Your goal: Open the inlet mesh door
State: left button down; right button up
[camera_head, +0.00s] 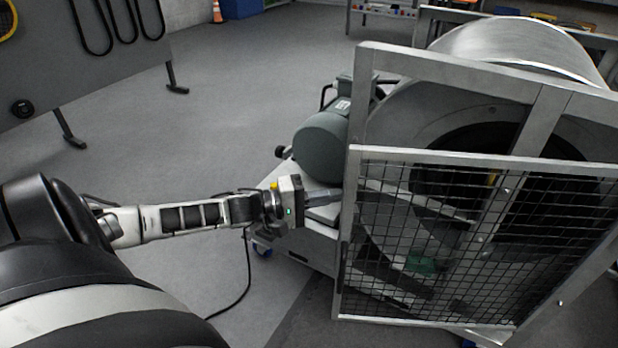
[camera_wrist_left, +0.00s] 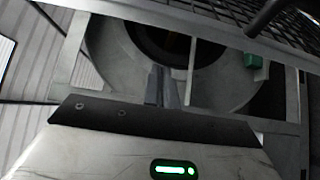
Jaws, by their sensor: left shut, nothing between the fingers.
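The inlet mesh door (camera_head: 480,158) is a light metal frame with dark wire mesh, in front of the machine at the right of the head view. In the left wrist view the door (camera_wrist_left: 150,14) crosses the top, and the round inlet below it shows without mesh over it, so the door looks ajar. My left gripper (camera_head: 328,194) is shut and empty, just left of the door's left edge; whether it touches the door I cannot tell. Its fingertips (camera_wrist_left: 163,84) show against the inlet face. My right gripper is not in view.
A metal guard frame (camera_head: 450,75) surrounds a large silver drum (camera_head: 510,42). A grey-green motor (camera_head: 322,145) stands left of it. A green block (camera_wrist_left: 252,61) sits inside the frame. A dark board on feet (camera_head: 90,60) stands at the upper left.

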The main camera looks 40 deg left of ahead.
pick_arm(q)
jog(key=s+d, duration=0.1)
jog(key=s+d+p, duration=0.1)
jog(key=d, duration=0.1)
jog(key=shift+d, duration=0.2)
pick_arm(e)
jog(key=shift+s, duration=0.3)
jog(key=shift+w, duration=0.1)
